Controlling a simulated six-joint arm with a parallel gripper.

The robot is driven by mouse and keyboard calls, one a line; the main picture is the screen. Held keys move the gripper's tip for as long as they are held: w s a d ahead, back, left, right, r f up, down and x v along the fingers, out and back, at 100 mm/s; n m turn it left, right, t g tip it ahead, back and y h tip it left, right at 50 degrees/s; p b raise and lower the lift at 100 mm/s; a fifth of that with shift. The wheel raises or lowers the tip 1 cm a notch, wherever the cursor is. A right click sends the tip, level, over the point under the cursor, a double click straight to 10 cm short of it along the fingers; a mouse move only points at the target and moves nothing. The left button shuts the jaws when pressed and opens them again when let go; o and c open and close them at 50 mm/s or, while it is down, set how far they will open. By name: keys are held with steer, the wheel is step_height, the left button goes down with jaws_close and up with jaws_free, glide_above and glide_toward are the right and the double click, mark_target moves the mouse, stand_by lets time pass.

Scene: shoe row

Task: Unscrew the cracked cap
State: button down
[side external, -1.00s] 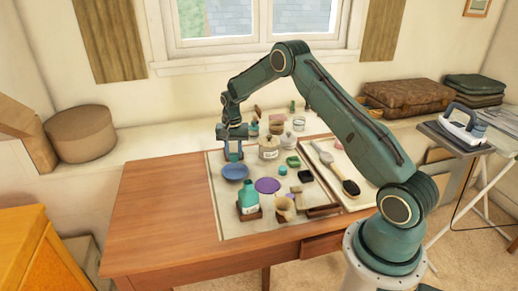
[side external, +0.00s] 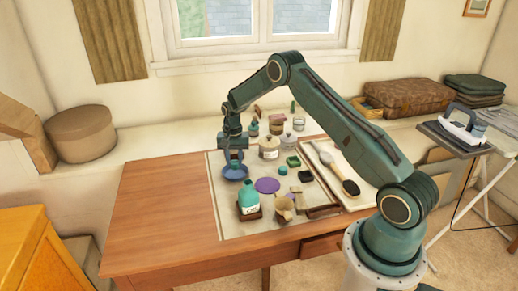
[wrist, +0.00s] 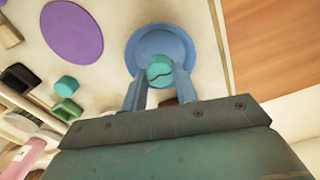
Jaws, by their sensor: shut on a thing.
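My gripper (wrist: 160,85) is shut on a teal cap (wrist: 159,66) with a dark crack line across it. It holds the cap over a round blue dish (wrist: 150,38); I cannot tell whether the cap touches the dish. In the side view my gripper (side external: 234,160) is low at the blue dish (side external: 236,176), its fingers hiding the cap. A teal bottle (side external: 249,199) with a pale label stands upright in a brown holder in front. A second, whole teal cap (wrist: 67,85) lies on the mat beside a green block, also visible in the side view (side external: 283,170).
A purple disc (side external: 267,185) lies on the pale mat right of the dish. A lidded jar (side external: 268,150) and other small containers stand behind. The wooden table left of the mat (side external: 160,205) is clear.

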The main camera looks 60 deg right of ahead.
steer(key=shift+f, duration=1.25)
steer(key=shift+f, duration=0.4)
steer(key=c, duration=1)
jaws_free()
step_height(320, 180, up, 14)
steer(key=shift+f, duration=0.1)
